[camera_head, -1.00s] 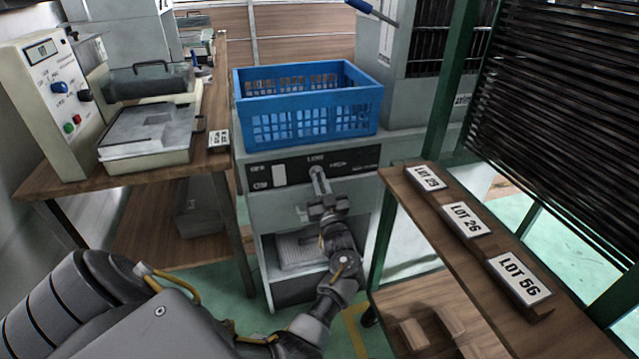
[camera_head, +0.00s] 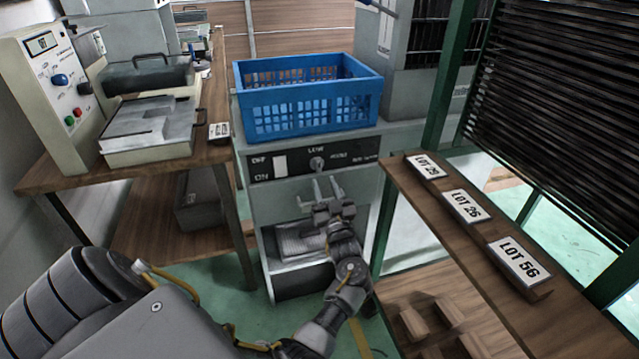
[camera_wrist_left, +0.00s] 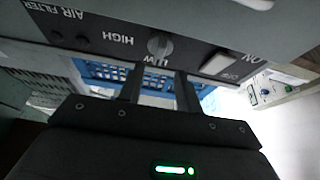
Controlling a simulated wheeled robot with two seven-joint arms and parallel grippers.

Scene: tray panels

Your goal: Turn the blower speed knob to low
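The blower speed knob (camera_head: 317,163) is a small grey knob on the dark control panel (camera_head: 362,158) of the grey cabinet, below the word LOW. In the left wrist view the knob (camera_wrist_left: 159,46) appears upside down, between the HIGH and OFF/ON markings; its ridge seems to line up with LOW. My left gripper (camera_head: 325,186) is in front of and slightly below the knob, apart from it. Its two fingers (camera_wrist_left: 159,88) are spread with nothing between them. My right gripper is not in view.
A white rocker switch (camera_head: 280,165) sits left of the knob. A blue crate (camera_head: 308,103) stands on the cabinet. A bench with a sealing machine (camera_head: 150,125) is at left; a wooden shelf with lot labels (camera_head: 466,207) is close at right.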

